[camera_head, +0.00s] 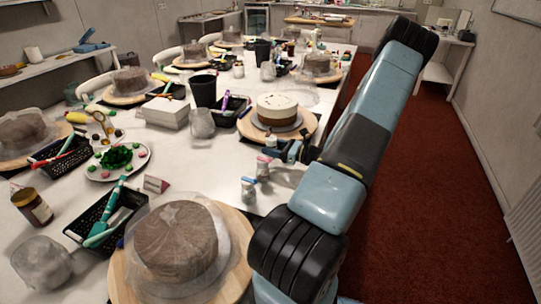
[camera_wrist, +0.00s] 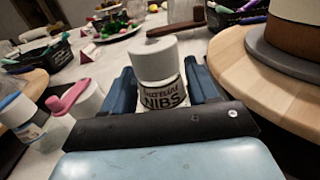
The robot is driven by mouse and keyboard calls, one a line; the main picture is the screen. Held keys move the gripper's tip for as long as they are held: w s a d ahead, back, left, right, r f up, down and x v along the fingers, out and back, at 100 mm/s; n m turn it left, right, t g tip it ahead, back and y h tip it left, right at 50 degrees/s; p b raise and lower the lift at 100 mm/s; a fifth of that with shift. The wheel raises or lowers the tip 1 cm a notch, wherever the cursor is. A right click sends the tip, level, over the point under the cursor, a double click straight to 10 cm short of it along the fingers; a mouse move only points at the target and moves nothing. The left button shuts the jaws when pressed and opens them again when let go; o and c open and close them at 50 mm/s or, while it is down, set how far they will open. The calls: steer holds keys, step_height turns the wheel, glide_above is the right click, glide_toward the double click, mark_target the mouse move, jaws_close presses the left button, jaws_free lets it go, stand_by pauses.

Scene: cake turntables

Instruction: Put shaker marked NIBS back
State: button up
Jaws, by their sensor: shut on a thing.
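In the head view my gripper (camera_head: 284,152) is by the table's right edge, near the cake stand, and the shaker is hard to make out there. I cannot tell whether its base touches the table. A pink-lidded shaker (camera_head: 263,167) and a blue-lidded shaker (camera_head: 248,189) stand nearer the front; the wrist view shows the pink-lidded one (camera_wrist: 80,105) and the blue-lidded one (camera_wrist: 22,118) left of my gripper.
A wooden turntable (camera_head: 303,137) with a white-topped cake (camera_head: 277,106) stands close behind my gripper. Another turntable (camera_head: 125,287) with a wrapped brown cake (camera_head: 175,240) is at the front. A small red-and-white card (camera_head: 155,184) stands left of the shakers. Bare tabletop (camera_head: 205,165) lies between.

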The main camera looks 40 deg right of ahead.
steer(key=shift+w+f, duration=0.2)
steer(key=shift+f, duration=1.5)
steer(key=shift+f, duration=0.1)
steer(key=o, duration=1.2)
